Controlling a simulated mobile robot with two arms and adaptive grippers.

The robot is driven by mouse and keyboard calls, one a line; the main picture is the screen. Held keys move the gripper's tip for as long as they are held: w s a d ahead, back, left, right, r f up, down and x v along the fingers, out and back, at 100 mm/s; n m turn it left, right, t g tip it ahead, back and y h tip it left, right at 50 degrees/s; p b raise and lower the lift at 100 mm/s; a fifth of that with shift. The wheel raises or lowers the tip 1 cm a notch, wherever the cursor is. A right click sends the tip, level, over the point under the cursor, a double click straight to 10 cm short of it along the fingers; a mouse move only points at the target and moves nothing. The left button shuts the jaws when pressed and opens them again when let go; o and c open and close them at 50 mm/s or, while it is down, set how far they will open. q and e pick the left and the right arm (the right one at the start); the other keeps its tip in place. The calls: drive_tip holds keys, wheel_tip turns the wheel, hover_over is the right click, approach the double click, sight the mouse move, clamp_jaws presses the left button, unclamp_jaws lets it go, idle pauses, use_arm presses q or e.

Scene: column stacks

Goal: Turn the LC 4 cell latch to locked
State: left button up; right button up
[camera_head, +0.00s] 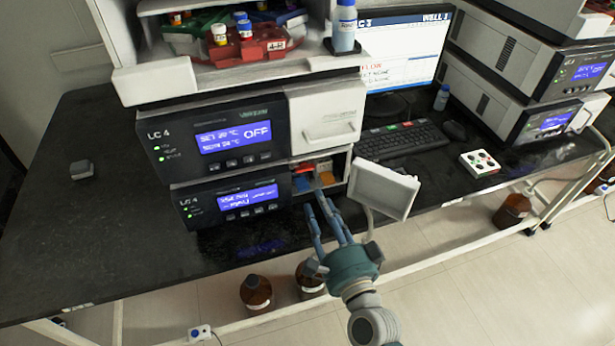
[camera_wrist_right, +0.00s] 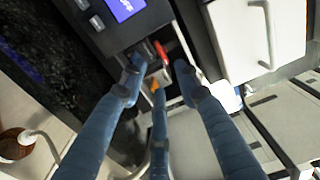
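The lower LC 4 module (camera_head: 235,203) has an open compartment on its right side. Inside show a red lever (camera_head: 303,170), which I take for the cell latch, and an orange part (camera_head: 327,178). My right gripper (camera_head: 322,205) reaches up to the opening from the front, its blue fingers spread. In the right wrist view the red lever (camera_wrist_right: 161,50) lies beyond and between the two upper fingertips of my right gripper (camera_wrist_right: 160,72), with no clear grip on it. An orange bit (camera_wrist_right: 154,87) shows by the third finger. My left gripper is not in view.
The compartment's white door (camera_head: 385,188) hangs open right of the gripper. The upper LC 4 module (camera_head: 180,145) sits above. A keyboard (camera_head: 400,140) and a coloured-button box (camera_head: 480,163) are to the right. Brown bottles (camera_head: 256,293) stand below the bench.

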sight(308, 188)
drive_tip(key=x, duration=1)
drive_tip(key=shift+f+p, duration=0.1)
drive_tip(key=shift+p, duration=0.3)
clamp_jaws()
